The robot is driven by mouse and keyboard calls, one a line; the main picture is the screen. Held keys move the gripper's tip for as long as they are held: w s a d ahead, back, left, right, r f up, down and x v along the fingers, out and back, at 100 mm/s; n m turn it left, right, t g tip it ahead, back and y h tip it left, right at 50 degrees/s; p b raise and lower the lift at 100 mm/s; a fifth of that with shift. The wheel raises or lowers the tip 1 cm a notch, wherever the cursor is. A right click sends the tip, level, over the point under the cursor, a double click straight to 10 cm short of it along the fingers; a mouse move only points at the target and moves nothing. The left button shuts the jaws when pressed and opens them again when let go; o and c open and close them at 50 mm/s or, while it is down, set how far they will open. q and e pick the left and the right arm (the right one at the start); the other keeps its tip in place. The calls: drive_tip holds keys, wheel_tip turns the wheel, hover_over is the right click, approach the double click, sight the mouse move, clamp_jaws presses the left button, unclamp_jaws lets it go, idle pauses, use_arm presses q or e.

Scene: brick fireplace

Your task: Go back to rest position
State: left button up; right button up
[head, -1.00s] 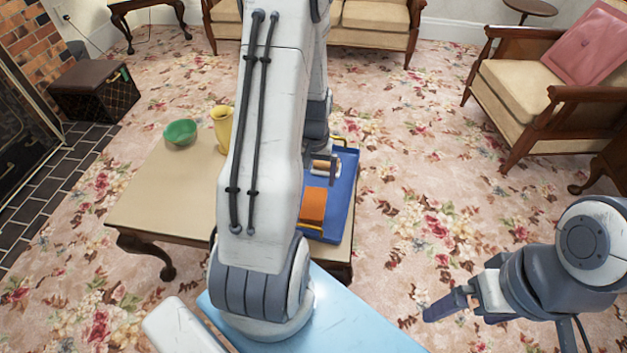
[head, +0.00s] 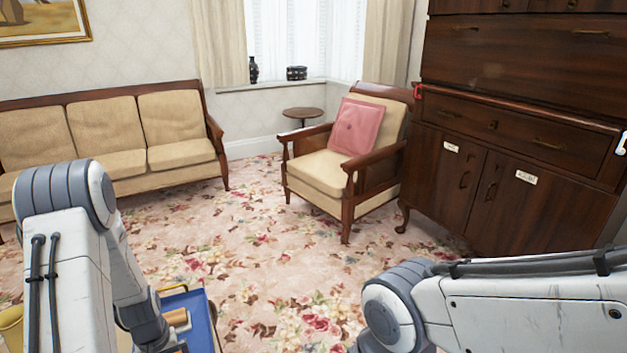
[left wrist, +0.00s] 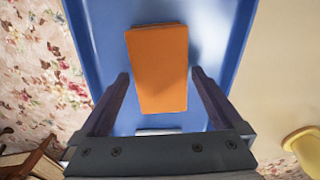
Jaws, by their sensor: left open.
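In the left wrist view my left gripper (left wrist: 160,76) is open, with its fingers apart on either side of an orange rectangular block (left wrist: 160,90). The block lies in a blue tray (left wrist: 95,50). The gripper is above the tray, and I cannot tell how far above. A white strip (left wrist: 158,131) shows in the tray near the gripper's base. In the head view my left arm comes down at the left, and its gripper is hidden or below the picture. My right arm comes in from the right, and its gripper is out of the picture.
In the head view part of the blue tray (head: 203,325) shows at the bottom, with a yellow vase (head: 10,325) at the left edge. A sofa (head: 110,130), an armchair (head: 320,172) with a pink cushion and a dark cabinet (head: 520,165) stand behind. Patterned carpet (head: 250,230) is open between.

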use_arm(q)
wheel_tip(320, 180, down, 2)
drive_tip(key=shift+f, duration=0.15)
wheel_tip(320, 180, up, 3)
drive_tip(key=shift+r+p, duration=0.1)
drive_tip(key=shift+p, duration=0.35)
drive_tip(key=shift+r, duration=0.6)
